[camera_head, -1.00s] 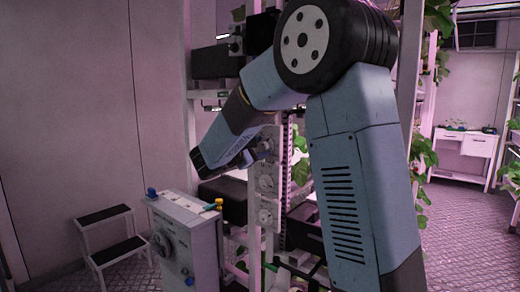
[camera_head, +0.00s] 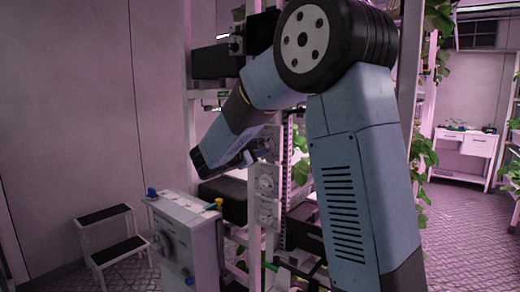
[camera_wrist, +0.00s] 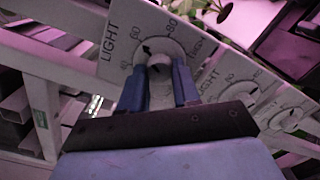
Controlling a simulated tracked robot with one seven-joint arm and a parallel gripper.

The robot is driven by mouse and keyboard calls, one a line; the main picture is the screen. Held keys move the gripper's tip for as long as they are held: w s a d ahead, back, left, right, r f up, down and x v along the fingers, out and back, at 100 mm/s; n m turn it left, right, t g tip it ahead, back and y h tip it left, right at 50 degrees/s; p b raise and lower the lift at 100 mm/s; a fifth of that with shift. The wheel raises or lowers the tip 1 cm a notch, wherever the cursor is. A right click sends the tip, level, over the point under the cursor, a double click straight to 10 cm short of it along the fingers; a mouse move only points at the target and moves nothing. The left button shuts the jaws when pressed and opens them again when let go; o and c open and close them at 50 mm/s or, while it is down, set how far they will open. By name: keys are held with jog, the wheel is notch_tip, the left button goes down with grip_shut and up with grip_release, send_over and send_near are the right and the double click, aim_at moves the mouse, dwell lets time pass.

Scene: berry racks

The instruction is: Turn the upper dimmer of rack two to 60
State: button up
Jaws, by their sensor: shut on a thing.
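The LIGHT dimmer, a white dial plate (camera_wrist: 119,50) with printed numbers and a round knob (camera_wrist: 158,60), shows in the wrist view. My gripper (camera_wrist: 160,70) has its two blue fingers on either side of this knob, shut on it. A black pointer by the knob points to the upper left of the picture, toward the printed numbers. I cannot read surely which mark it meets. In the head view my gripper (camera_head: 262,148) is at the white panel on the rack post, partly hidden by my arm.
More dials (camera_wrist: 228,75) run along the same panel; two (camera_head: 266,185) show below my gripper in the head view. A grey control box (camera_head: 190,230) with blue and yellow parts stands at the front left. A step stool (camera_head: 108,235) stands left of it. Leaves (camera_head: 300,170) hang behind the panel.

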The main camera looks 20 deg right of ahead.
jog(key=o, duration=1.1)
jog(key=shift+c, duration=0.2)
jog(key=v, duration=1.3)
jog(key=shift+s+a, duration=0.25)
jog(key=shift+a, duration=0.1)
jog(key=s+d+f+m+g+y, duration=0.2)
jog(key=s+d+m+g+y, duration=0.15)
jog(key=s+d, duration=0.4)
jog(key=s+d+f+m+g+y, duration=0.2)
jog(key=s+d+m+g, duration=0.15)
jog(key=s+d, duration=0.4)
jog(key=s+a+f+m+t+y, duration=0.1)
jog(key=s+m+y, duration=0.2)
jog(key=s, duration=0.4)
jog(key=s+a+f+m+t+y, duration=0.1)
jog(key=s+a+f+m+y, duration=0.1)
jog(key=s+m+y, duration=0.2)
jog(key=s+y, duration=0.2)
jog(key=s, duration=0.1)
jog(key=shift+s+f+t, duration=0.2)
jog(key=shift+s+t, duration=0.05)
jog(key=shift+t, duration=0.05)
